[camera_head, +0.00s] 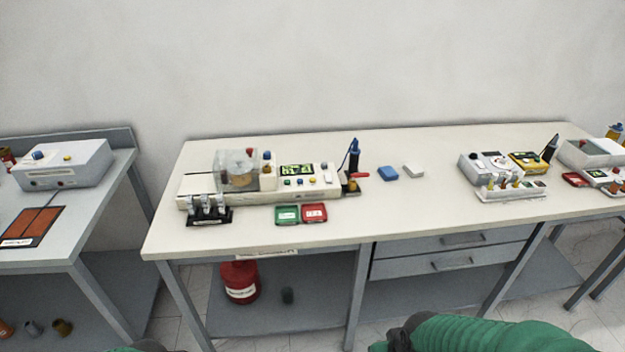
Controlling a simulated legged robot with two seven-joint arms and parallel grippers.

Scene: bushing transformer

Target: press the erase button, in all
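A long beige device (260,188) sits at the left of the middle table. It carries a lit green display (297,170), a clear box (236,170) and several small coloured buttons, among them a yellow one (312,180) and a blue one (288,183). Labels are too small to read, so I cannot tell which button is the erase button. Only green and dark parts of my arms show at the bottom edge, well below and in front of the table. No gripper fingers are visible.
A green box (287,215) and a red box (314,212) lie in front of the device. A blue block (388,173) and a white block (413,171) lie right of it. More instruments (487,167) stand farther right. The table's front middle is clear. A red canister (240,282) stands below.

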